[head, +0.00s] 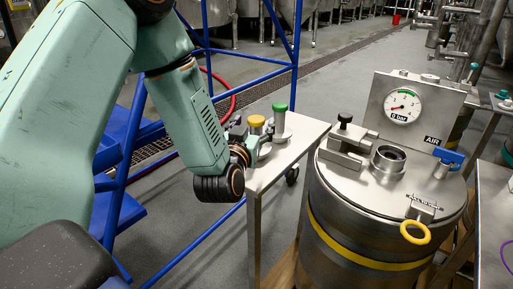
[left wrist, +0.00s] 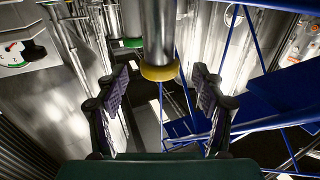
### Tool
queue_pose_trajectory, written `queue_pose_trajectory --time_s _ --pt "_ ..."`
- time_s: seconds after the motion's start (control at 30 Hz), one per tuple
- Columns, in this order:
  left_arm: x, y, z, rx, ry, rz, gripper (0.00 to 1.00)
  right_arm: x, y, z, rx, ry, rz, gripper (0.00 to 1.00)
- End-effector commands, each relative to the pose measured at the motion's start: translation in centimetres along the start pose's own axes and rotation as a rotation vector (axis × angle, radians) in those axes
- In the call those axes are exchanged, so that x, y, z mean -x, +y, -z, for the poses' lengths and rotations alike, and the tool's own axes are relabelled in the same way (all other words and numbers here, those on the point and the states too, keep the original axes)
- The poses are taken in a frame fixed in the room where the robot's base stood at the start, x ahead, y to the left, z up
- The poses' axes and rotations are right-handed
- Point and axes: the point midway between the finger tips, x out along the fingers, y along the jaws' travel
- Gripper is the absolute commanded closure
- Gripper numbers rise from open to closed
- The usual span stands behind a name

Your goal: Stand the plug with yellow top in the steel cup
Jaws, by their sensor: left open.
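The plug with yellow top (head: 256,121) stands on a small steel side table. Its yellow top (left wrist: 160,72) and grey steel body show in the left wrist view. My left gripper (head: 252,140) is at the plug. Its fingers are open on either side, with visible gaps to the plug in the left wrist view. The gripper partly hides the plug's lower part in the head view. A round, open-topped steel cup (head: 388,158) sits on the lid of the steel vessel. My right gripper is not in view.
A green-topped plug (head: 280,108) stands just behind the yellow one on the side table (head: 276,163). The vessel lid (head: 345,182) carries a black-knobbed clamp (head: 345,140), a pressure gauge (head: 402,105), a blue-handled valve (head: 446,158) and a yellow ring (head: 415,232). Blue rails (head: 255,62) stand behind.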

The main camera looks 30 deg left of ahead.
Motion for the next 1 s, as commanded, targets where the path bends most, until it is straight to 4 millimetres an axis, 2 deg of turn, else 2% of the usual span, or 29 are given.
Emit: queue_pose_trajectory --time_s 0.03,0.2,0.5,1.0 --pt "-0.9 0.0 -0.3 0.000 0.004 0.001 0.31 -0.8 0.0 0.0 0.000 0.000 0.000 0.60" --pt "-2.7 0.0 -0.2 0.000 0.002 0.000 0.31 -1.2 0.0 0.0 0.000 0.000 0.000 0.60" --pt "-3.2 0.0 -0.2 0.000 -0.001 0.000 0.32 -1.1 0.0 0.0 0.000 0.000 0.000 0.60" --pt "-3.2 0.0 -0.2 0.000 -0.001 0.000 0.75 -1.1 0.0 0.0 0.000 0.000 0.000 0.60"
